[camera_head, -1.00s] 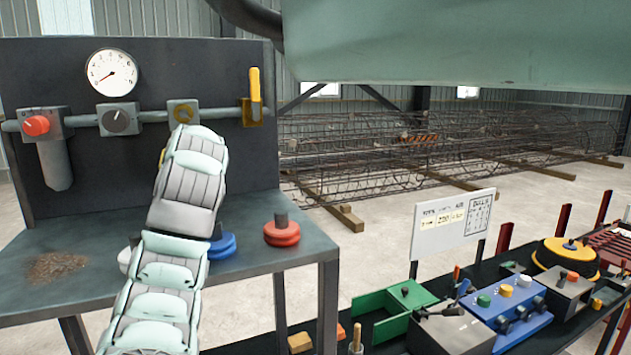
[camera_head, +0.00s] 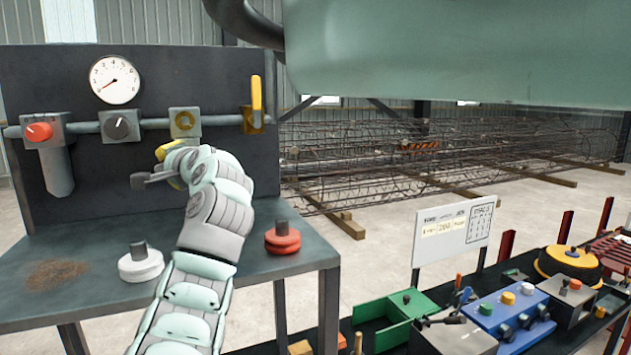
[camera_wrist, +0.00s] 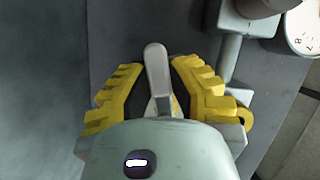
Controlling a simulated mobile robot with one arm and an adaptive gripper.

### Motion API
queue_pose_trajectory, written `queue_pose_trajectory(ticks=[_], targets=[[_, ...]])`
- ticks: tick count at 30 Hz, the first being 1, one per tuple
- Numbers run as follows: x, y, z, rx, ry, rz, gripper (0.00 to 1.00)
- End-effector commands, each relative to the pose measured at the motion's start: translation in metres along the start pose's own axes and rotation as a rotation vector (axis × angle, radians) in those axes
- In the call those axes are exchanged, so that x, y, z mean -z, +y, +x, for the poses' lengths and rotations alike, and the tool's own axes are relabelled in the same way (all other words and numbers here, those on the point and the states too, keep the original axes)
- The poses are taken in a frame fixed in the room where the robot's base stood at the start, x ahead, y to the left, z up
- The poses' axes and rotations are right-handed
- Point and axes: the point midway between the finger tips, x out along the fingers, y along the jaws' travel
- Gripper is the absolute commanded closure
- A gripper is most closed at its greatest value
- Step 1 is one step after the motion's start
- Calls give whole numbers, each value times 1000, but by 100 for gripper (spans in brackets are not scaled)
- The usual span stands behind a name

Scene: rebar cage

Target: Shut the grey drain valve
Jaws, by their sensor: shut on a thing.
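The grey drain valve's lever (camera_wrist: 158,75) shows in the wrist view between the two yellow fingers of my gripper (camera_wrist: 160,92). Its rounded end sticks out past the fingertips. In the head view, my gripper (camera_head: 170,165) is in front of the dark panel, below the pipe, with yellow fingers partly hidden by my wrist. A grey lever (camera_head: 150,179) points left from the fingers, roughly level. My gripper is shut on the lever. The valve's body is hidden behind my gripper and wrist.
A yellow upright lever (camera_head: 256,96) is on the pipe at right. A gauge (camera_head: 114,80), red knob (camera_head: 39,132) and dark knob (camera_head: 121,127) are left. A white weight (camera_head: 140,263) and red weight (camera_head: 282,238) stand on the bench (camera_head: 80,295).

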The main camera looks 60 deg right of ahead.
Motion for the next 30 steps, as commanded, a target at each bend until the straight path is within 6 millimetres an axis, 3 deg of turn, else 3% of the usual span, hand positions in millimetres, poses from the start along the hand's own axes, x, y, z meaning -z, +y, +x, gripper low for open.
queue_pose_trajectory(ticks=[12,30], targets=[[1,-8,0,92,0,219,100],[1,-10,0,111,-2,263,100]])
